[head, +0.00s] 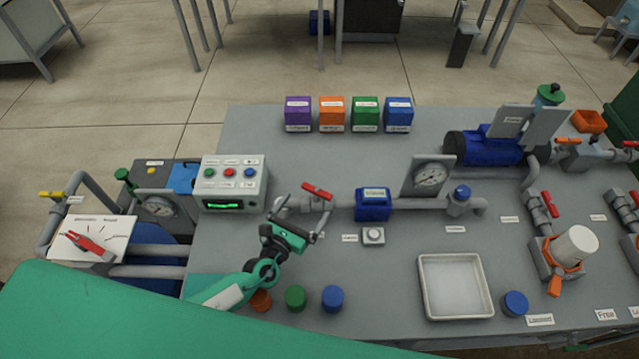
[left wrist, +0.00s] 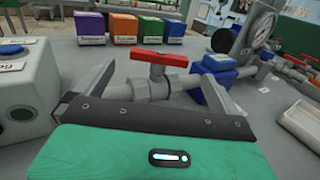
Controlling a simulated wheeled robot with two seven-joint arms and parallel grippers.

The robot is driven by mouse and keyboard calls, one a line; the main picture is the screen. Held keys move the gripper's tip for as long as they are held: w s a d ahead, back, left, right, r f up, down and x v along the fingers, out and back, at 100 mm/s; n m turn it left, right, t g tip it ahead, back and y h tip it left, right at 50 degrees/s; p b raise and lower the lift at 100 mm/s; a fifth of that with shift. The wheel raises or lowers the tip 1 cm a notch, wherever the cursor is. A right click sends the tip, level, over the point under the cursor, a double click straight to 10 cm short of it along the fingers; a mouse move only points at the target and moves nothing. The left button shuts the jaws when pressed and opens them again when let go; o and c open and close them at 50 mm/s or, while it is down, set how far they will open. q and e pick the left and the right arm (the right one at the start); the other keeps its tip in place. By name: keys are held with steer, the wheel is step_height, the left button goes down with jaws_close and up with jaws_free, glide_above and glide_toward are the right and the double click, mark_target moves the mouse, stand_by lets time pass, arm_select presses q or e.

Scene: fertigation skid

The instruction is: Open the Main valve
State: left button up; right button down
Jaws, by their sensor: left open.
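A valve with a red lever handle (head: 317,190) sits on the grey pipe between the control box and the blue meter; I cannot read a label naming it as Main. The handle lies roughly along the pipe, slightly slanted in the head view. It also shows in the left wrist view (left wrist: 160,58), crosswise above the valve stem. My left gripper (head: 303,208) is open just in front of the valve. In the left wrist view its fingers (left wrist: 168,92) spread either side of the valve, below the handle, with the handle not clasped. My right gripper is not in view.
The control box (head: 230,183) with coloured buttons stands left of the valve. The blue meter (head: 373,204) and a gauge (head: 429,176) stand to its right. Coloured boxes (head: 332,113) line the back. A tray (head: 455,287) lies front right. Other red-handled valves stand further right.

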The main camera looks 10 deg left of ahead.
mark_target(315, 193)
arm_select(q)
steer(key=x, duration=0.9)
steer(key=shift+w+d, duration=0.1)
steer(key=shift+w, duration=0.05)
steer(key=c, duration=0.9)
